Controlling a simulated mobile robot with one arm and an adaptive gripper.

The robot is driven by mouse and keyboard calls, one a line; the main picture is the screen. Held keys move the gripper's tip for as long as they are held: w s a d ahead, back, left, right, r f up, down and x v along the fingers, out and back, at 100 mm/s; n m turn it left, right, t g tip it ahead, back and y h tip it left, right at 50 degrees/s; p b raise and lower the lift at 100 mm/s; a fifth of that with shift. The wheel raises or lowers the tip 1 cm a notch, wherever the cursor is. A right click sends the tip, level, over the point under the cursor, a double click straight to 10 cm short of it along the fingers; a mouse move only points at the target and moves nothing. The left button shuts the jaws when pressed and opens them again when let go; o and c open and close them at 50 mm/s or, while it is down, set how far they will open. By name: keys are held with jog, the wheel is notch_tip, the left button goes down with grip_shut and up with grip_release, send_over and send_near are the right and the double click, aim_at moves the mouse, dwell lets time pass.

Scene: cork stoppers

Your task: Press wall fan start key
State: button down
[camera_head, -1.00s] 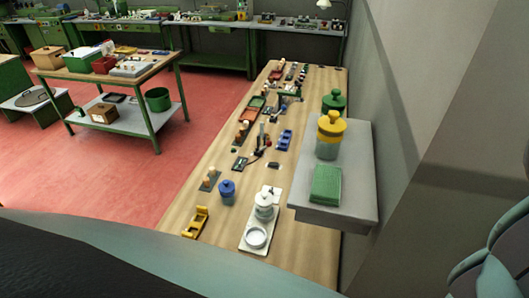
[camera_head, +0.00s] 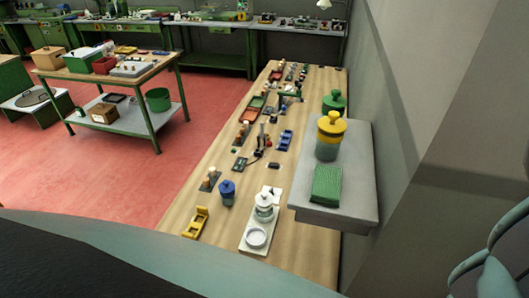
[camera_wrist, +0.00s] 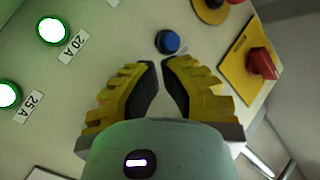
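In the wrist view a blue round button (camera_wrist: 167,41) sits on a pale panel (camera_wrist: 115,60), just beyond my fingertips. A small white label lies beside it, too small to read. No mark that I can read says which control is the fan's start key. My gripper (camera_wrist: 160,64) has yellow ridged fingers with black pads. They point toward the blue button; its whole face shows, and I cannot tell the distance. The fingertips are close together, with nothing seen held between them. The head view does not show the gripper or the button.
A red rotary handle (camera_wrist: 262,63) on a yellow plate stands right of the button. Lit green-ringed lamps (camera_wrist: 52,30) are left. In the head view, a wall shelf (camera_head: 351,205) overhangs the wooden bench (camera_head: 205,215).

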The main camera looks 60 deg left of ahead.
jog(key=shift+w+d, duration=0.15)
jog(key=shift+w, duration=0.15)
jog(key=shift+w+d, duration=0.3)
jog(key=shift+w, duration=0.05)
dwell(0.7)
dwell(0.3)
jog(key=shift+s+a+p, duration=0.6)
jog(key=shift+s+p, duration=0.05)
jog(key=shift+p, duration=0.1)
jog(key=s+a+p, duration=0.2)
jog(key=s+a, duration=0.1)
jog(key=shift+s+a, duration=0.15)
jog(key=shift+a, duration=0.25)
dwell(0.7)
